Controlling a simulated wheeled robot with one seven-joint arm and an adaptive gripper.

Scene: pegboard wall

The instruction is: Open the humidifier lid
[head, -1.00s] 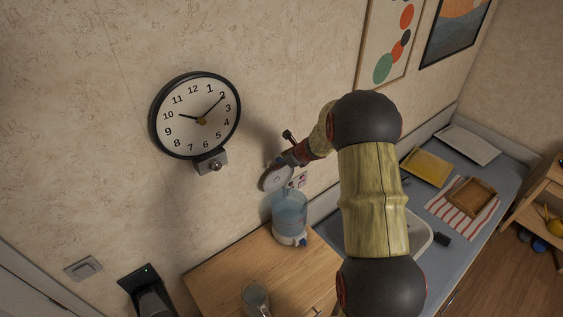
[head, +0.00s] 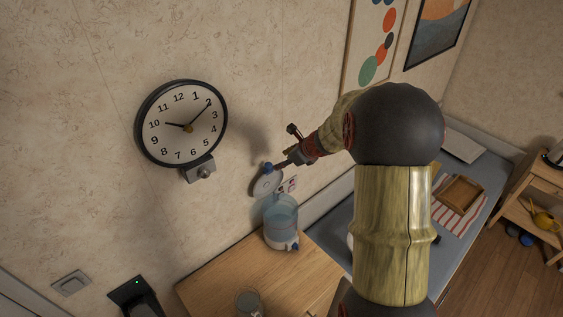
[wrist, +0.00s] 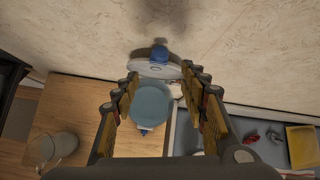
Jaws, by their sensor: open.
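The humidifier (head: 282,224) has a translucent blue tank and a white base, and stands on the wooden cabinet by the wall. Its white round lid (head: 265,185) is raised, tilted up at the wall side of the tank, with a blue knob (head: 268,167). In the wrist view the lid (wrist: 146,68) and knob (wrist: 159,54) show beyond the open tank (wrist: 151,103). My gripper (wrist: 161,78) is open and empty, its fingers spread to either side of the tank in that view. In the head view my gripper (head: 283,163) is beside the knob; contact cannot be told.
A glass (head: 249,302) stands on the wooden cabinet top (head: 225,278), left of the humidifier. A wall clock (head: 183,124) hangs above. A blue counter with a striped cloth (head: 455,192) lies to the right. The wall is close behind the lid.

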